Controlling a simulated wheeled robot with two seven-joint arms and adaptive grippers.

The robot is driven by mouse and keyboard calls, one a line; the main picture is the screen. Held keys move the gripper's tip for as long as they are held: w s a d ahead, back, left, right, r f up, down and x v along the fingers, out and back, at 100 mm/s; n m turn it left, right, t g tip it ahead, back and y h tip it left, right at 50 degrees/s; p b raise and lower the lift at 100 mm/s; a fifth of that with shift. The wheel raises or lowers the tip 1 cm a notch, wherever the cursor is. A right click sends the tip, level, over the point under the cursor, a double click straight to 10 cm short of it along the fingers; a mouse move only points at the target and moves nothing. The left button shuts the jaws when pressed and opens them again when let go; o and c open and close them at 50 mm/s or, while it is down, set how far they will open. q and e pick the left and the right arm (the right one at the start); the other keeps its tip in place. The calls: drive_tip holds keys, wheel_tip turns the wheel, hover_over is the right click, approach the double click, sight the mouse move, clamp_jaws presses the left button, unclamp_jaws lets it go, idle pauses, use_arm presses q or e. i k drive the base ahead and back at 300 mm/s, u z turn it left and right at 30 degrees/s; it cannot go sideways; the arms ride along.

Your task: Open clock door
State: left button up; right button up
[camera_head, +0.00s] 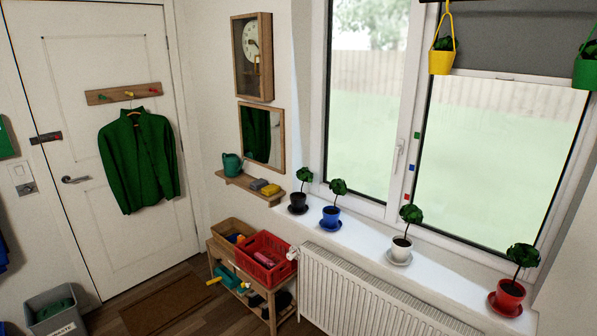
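The clock (252,57) hangs high on the wall between the white door and the window. It has a tall wooden case with a pale round dial in its upper part and a pendulum area below. Its framed front door looks shut against the case. A handle or latch on it is too small to make out. Neither of my grippers shows in the head view.
A mirror (262,136) hangs just below the clock. Under it, a small wooden shelf (246,187) carries a teal watering can (232,165). A red crate (265,259) stands on a low rack. Potted plants line the windowsill (362,246); a radiator (350,290) is below.

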sight(259, 14)
drive_tip(key=i, duration=2.55)
drive_tip(key=u, duration=1)
